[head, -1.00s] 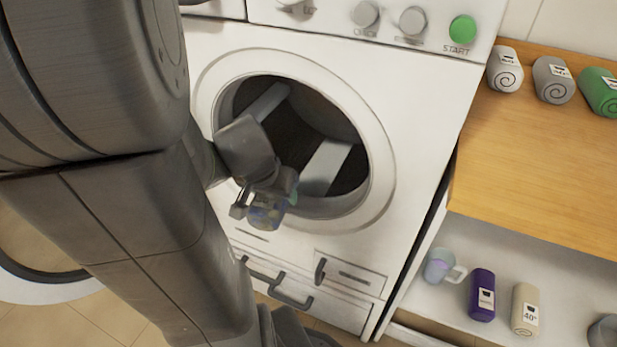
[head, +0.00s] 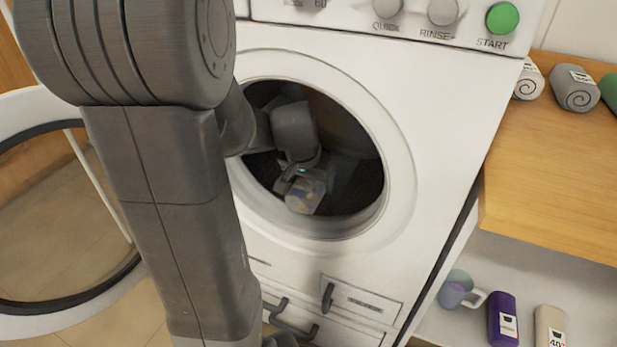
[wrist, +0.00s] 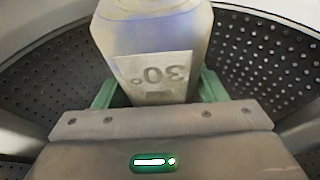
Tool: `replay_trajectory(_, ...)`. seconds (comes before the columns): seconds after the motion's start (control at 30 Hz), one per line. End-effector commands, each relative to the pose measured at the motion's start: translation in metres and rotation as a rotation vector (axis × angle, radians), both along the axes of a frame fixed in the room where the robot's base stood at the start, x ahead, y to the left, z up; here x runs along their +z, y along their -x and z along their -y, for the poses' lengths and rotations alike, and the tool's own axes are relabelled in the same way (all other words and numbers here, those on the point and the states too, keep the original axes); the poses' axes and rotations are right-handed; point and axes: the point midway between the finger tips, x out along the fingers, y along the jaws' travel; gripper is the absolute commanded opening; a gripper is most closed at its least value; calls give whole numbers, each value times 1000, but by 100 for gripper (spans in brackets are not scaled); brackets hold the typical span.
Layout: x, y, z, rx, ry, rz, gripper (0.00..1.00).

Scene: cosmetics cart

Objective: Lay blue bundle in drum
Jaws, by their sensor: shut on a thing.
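My gripper (head: 302,180) is inside the round door opening of the washing machine. It is shut on the blue bundle (head: 304,196), which looks pale with a bluish tint. In the wrist view the bundle (wrist: 150,30) is between the green fingers of my gripper (wrist: 157,92), and its 30° label shows upside down. The drum (head: 352,185) is dark in the head view. Its perforated wall (wrist: 265,60) shows on both sides of the bundle in the wrist view. I cannot tell whether the bundle touches the drum.
The round door (head: 70,295) stands open at left. A wooden counter (head: 550,170) at right bears rolled towels (head: 576,90). Below it are a cup (head: 455,290), a purple bundle (head: 503,318) and a cream bundle (head: 550,328).

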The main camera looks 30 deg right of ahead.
Motion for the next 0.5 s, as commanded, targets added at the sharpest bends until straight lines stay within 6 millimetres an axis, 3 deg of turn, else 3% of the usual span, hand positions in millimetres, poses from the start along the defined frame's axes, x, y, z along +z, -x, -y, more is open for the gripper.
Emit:
replay_trajectory(0.23, -2, -35, 44, -1, 0, 0, 33)
replay_trajectory(0.5, -25, -35, 43, 1, -1, -1, 33)
